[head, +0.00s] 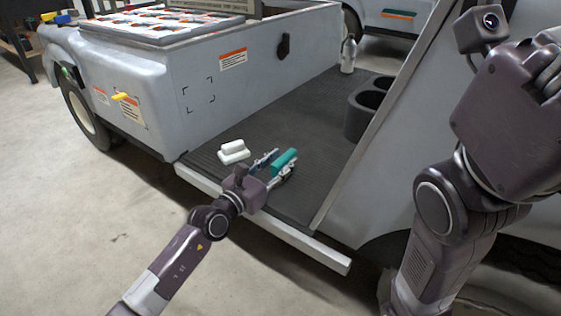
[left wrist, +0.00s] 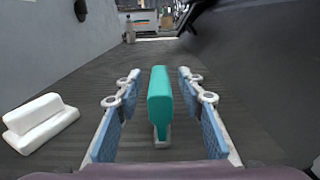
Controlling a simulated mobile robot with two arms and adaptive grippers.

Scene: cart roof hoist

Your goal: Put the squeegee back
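A teal bar with a pale narrow part below it, which looks like the squeegee (head: 284,161), is over the dark ribbed cart floor. It also shows in the left wrist view (left wrist: 160,97), standing lengthwise between the fingers. My left gripper (head: 277,166) is open, with one finger on each side of the teal bar and a gap to each. Whether the bar touches the floor is hard to tell. My right arm stands up at the right of the head view, but its fingertips are not visible.
A white stepped block (head: 233,152) lies on the floor left of my left gripper. A dark double cup holder (head: 367,108) and a pale bottle (head: 348,55) stand farther back. The grey side panel (head: 245,90) bears corner marks. The floor (head: 290,120) beyond the gripper is clear.

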